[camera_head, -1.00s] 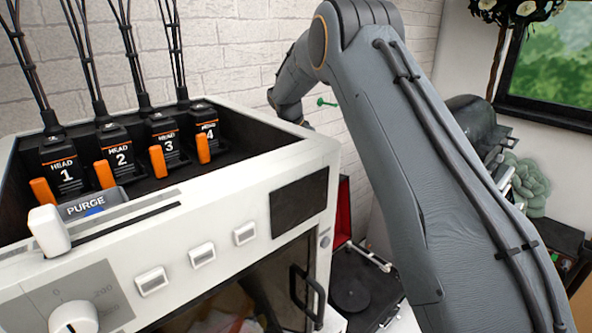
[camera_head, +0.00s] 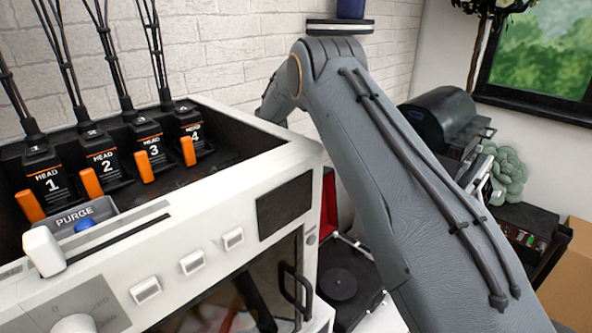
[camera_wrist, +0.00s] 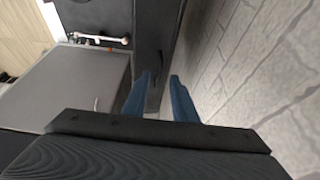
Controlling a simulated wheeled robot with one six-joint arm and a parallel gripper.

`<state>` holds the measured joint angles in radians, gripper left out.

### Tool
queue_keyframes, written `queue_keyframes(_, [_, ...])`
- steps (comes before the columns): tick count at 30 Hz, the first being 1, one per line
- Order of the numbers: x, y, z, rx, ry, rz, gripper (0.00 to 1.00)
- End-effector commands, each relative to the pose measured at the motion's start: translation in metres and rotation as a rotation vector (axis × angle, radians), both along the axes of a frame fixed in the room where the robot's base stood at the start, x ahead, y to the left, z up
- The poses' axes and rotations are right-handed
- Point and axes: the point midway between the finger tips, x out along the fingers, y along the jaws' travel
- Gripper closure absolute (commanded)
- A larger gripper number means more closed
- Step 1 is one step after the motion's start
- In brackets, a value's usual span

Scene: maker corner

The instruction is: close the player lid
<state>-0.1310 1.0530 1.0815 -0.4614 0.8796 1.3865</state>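The player shows in the head view as a dark turntable (camera_head: 340,284) on a pale base, low between the white machine and my arm. A red upright panel (camera_head: 329,212) stands behind it and may be the raised lid; its outline is partly hidden. In the wrist view, a dark deck (camera_wrist: 93,15) with a light tonearm-like bar (camera_wrist: 100,40) is at upper left. A dark upright strip (camera_wrist: 156,35) lies ahead of my gripper (camera_wrist: 160,77). My blue fingers are apart and empty, near the strip; contact cannot be told. The head view hides my gripper.
The large white machine (camera_head: 190,225) with several print heads fills the left. A brick wall (camera_wrist: 260,70) runs close along the right of the wrist view. A flat grey surface (camera_wrist: 65,90) is at left there. A black grill-like object (camera_head: 440,120) stands at right.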

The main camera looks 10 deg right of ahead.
Motion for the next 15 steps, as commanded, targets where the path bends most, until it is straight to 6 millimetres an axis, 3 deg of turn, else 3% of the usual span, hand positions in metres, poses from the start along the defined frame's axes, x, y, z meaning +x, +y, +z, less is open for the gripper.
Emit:
queue_keyframes(1, [-0.0001,-0.0004,0.0,0.0,0.0,0.0,0.75])
queue_keyframes(6, [-0.0001,-0.0009,0.0,0.0,0.0,-0.001,1.0])
queue_keyframes(15, [0.0005,-0.0004,0.0006,0.001,-0.002,0.0,1.0])
